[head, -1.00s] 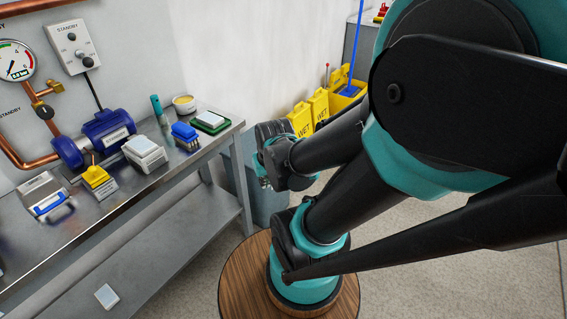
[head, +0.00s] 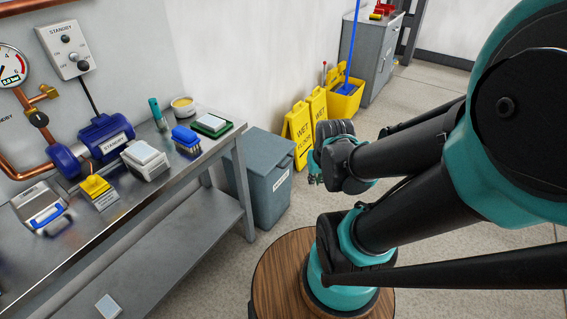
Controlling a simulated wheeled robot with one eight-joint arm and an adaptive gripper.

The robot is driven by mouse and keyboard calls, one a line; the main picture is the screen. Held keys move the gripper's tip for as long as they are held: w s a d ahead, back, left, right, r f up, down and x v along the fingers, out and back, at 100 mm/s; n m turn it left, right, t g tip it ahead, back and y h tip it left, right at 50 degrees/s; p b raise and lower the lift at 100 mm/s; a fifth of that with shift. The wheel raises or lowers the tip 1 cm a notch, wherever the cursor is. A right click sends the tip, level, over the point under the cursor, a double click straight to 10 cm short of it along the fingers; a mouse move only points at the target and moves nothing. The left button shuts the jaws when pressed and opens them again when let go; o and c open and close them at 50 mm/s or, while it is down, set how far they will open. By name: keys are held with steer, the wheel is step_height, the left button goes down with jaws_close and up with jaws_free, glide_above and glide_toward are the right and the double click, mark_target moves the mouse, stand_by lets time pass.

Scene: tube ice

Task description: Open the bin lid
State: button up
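A grey-blue bin (head: 262,180) with a small white label stands on the floor just past the right end of the steel bench. Its lid (head: 258,150) is flat and closed. My gripper (head: 313,172) is to the right of the bin in the picture, at the end of my black and teal arm. Its fingers are small and partly hidden behind the wrist, so I cannot tell whether they are open or shut. Nothing shows held in it. There is a visible gap between the gripper and the bin in the picture.
The steel bench (head: 137,214) carries a blue pump (head: 107,137), brushes and small containers. Yellow wet floor signs (head: 299,130) and a yellow mop bucket (head: 345,100) stand behind the bin. A grey cabinet (head: 372,60) stands at the back. Floor is open at right.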

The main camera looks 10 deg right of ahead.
steer(key=o, duration=0.4)
steer(key=w+r+m, duration=0.2)
steer(key=w, duration=0.9)
steer(key=shift+r+g, duration=0.15)
steer(key=shift+g, duration=0.15)
steer(key=m+g+y, duration=0.2)
steer(key=m, duration=0.4)
glide_above(288, 163)
steer(key=s+d, duration=0.3)
steer(key=s+d+f+x, duration=0.1)
steer(key=s+d+x, duration=0.1)
steer(key=x, duration=2.9)
steer(key=shift+w+d, duration=0.3)
steer(key=shift+d, duration=0.1)
steer(key=shift+c, duration=0.2)
jaws_close()
